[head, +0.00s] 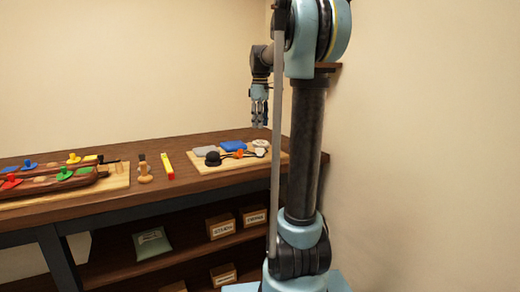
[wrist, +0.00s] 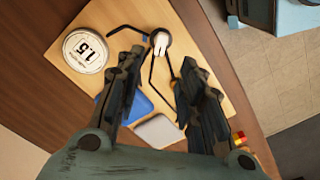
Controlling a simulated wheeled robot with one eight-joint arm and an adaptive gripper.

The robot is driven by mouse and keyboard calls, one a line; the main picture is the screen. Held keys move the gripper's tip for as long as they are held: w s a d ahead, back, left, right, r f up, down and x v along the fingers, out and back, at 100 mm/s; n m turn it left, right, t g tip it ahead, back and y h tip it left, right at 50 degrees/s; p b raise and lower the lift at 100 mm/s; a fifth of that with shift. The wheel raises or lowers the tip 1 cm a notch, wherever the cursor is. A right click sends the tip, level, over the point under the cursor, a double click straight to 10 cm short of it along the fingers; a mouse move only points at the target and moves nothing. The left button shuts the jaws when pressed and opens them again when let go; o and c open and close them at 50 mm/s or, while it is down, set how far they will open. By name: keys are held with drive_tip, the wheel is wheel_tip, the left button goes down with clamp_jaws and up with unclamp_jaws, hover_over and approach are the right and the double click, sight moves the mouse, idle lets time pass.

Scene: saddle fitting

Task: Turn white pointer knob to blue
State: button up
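A dark round piece with a white pointer-like part (wrist: 160,42) is on the wooden board in the wrist view; I take it as the white pointer knob. Dark thin lines run out from it. In the head view a black round knob (head: 212,158) sits at the board's front left; its pointer is too small to read. A blue pad (wrist: 137,105) is partly hidden by a finger; it also shows in the head view (head: 232,145). My gripper (head: 259,115) hangs above the board, fingers down. In the wrist view its fingers (wrist: 157,78) are apart, with nothing between them.
A grey pad (wrist: 158,132) is beside the blue one. A white numbered disc (wrist: 85,52) is on the board (wrist: 205,60). An orange piece (head: 240,153) is mid-board. A red-yellow stick (head: 167,166) and a tan peg (head: 144,174) stand left.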

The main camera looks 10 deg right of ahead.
sight(260, 152)
wheel_tip(260, 152, down, 12)
drive_tip(key=shift+r, duration=0.2)
idle(0.4)
